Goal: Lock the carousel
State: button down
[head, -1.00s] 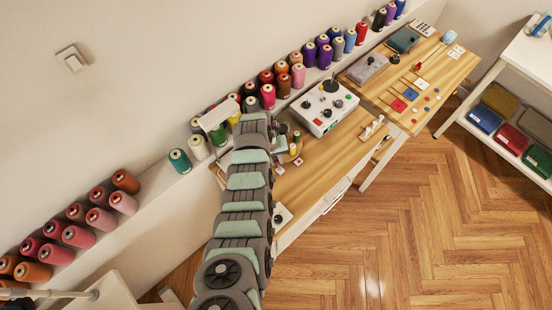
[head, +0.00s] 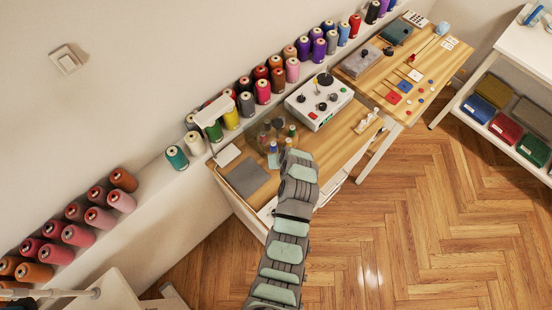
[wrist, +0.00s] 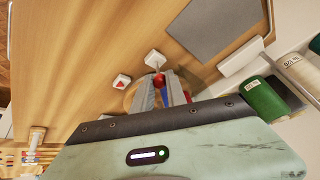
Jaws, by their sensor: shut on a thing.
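The carousel (head: 268,137), a small round stand with several thread bobbins, is on the wooden table beside the control box; my arm partly hides it. In the wrist view, a tan round edge (wrist: 130,97) shows beside my fingers. My gripper (wrist: 160,88) is shut on a small red knob (wrist: 158,80) at its fingertips. A blue strip shows between the fingers, and I cannot tell whether it belongs to the knob. A white block (wrist: 154,59) and a white block with a red triangle mark (wrist: 122,81) are close by. In the head view, the fingertips are hidden.
A grey mat (head: 248,177) lies on the table's left part. A white lamp (head: 212,112) stands behind it. The control box (head: 319,101) with black knobs stands to the right. Thread cones (head: 262,91) line the back shelf. The floor (head: 390,220) in front is clear.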

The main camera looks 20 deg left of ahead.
jog(key=y+b, duration=0.1)
jog(key=b, duration=0.1)
jog(key=d+f+b, duration=0.1)
jog(key=shift+s+d+f+t+y+b, duration=0.1)
jog(key=shift+s+t+y+b, duration=0.15)
jog(key=shift+t+y+b, duration=0.15)
jog(key=shift+s+d+t+y+b, duration=0.2)
jog(key=shift+t+y+b, duration=0.3)
jog(key=shift+b, duration=0.7)
jog(key=c, duration=1.4)
grip_release()
jog(key=shift+w+r, duration=0.1)
jog(key=shift+r, duration=0.1)
jog(key=shift+o, duration=0.2)
jog(key=shift+r, duration=0.1)
jog(key=v, duration=1)
jog(key=shift+d+r+b, duration=0.2)
jog(key=shift+d+b, duration=0.1)
jog(key=shift+b, duration=0.15)
